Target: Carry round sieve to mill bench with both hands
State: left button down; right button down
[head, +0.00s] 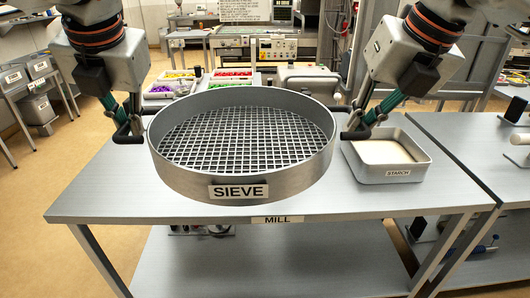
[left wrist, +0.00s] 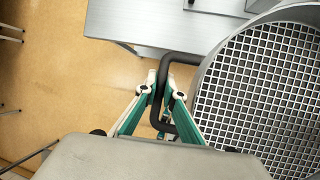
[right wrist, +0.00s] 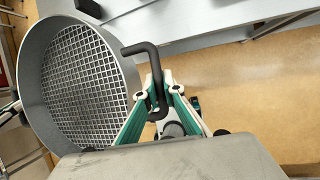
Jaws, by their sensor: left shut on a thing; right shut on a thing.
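The round sieve (head: 240,189) is a grey metal ring with a wire mesh floor and a SIEVE label. It is over the mill bench (head: 100,200), whose front edge carries a MILL label; I cannot tell whether it touches the top. My left gripper (head: 130,128) is shut on its black left handle, also seen in the left wrist view (left wrist: 163,95). My right gripper (head: 362,125) is shut on its black right handle, also seen in the right wrist view (right wrist: 157,95). The sieve looks roughly level and its mesh is empty.
A metal tray labelled STARCH (head: 390,174) stands on the bench right of the sieve, close to my right gripper. Coloured bins (head: 180,85) and a grey case (head: 306,80) are behind the sieve. Another bench (head: 480,150) is at the right. The bench's front left top is clear.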

aim_at(130, 176)
jog(key=k+j, duration=0.15)
jog(key=j, duration=0.25)
jog(key=k+j, duration=0.15)
jog(key=j, duration=0.2)
jog(key=k+j, duration=0.15)
jog(key=j, duration=0.25)
jog(key=k+j, duration=0.1)
jog(key=j, duration=0.3)
jog(key=k+j, duration=0.15)
jog(key=j, duration=0.2)
jog(key=k+j, duration=0.15)
jog(key=j, duration=0.25)
